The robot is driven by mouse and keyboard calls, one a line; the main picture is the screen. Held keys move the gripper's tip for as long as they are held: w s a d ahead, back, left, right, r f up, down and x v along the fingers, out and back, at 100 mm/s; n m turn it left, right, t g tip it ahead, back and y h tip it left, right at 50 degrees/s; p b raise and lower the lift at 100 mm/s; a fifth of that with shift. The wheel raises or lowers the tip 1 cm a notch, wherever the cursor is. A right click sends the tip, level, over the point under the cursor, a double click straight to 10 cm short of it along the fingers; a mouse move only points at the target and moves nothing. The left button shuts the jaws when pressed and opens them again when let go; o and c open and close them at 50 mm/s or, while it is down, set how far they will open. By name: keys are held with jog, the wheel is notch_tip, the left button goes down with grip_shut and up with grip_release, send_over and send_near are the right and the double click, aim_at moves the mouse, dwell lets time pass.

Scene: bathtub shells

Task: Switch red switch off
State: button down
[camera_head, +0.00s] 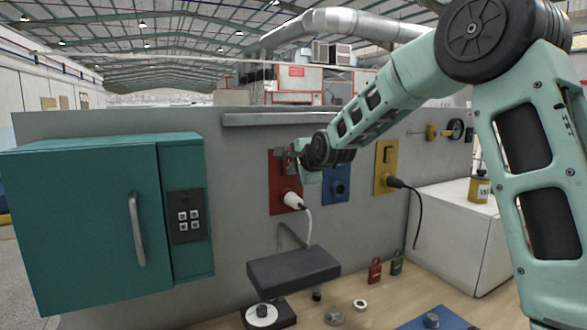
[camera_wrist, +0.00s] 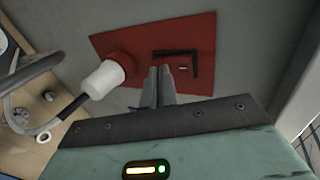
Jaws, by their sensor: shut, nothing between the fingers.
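The red switch plate (camera_head: 276,200) is on the grey wall panel, left of a blue plate. It also shows in the wrist view (camera_wrist: 122,42). A dark switch frame with a small light mark (camera_wrist: 183,67) is on the plate in the wrist view; its position is hard to read. A white plug (camera_wrist: 105,79) sits in the plate's round red socket, beside the switch. My gripper (camera_wrist: 161,70) is shut and empty, its fingertips just at or before the switch's edge; I cannot tell whether they touch. In the head view my gripper (camera_head: 287,160) covers the plate's upper part.
A blue plate (camera_head: 336,190) and a yellow plate (camera_head: 385,165) with a black plug are to the right. A teal cabinet (camera_head: 85,220) stands left. A white cord hangs from the plug. A dark stand (camera_head: 293,267) and padlocks (camera_head: 375,270) are below.

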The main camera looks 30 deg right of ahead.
jog(key=f+b, duration=0.1)
jog(key=b, duration=0.2)
jog(key=shift+w+t, duration=0.2)
jog(key=shift+t, duration=0.2)
jog(key=t+b, duration=0.2)
jog(key=b, duration=0.5)
jog(key=shift+f+b, duration=0.15)
jog(key=shift+b, duration=0.2)
jog(key=shift+w+t+b, duration=0.1)
jog(key=shift+t+b, duration=0.3)
jog(key=shift+b, duration=0.3)
jog(key=shift+r, duration=0.35)
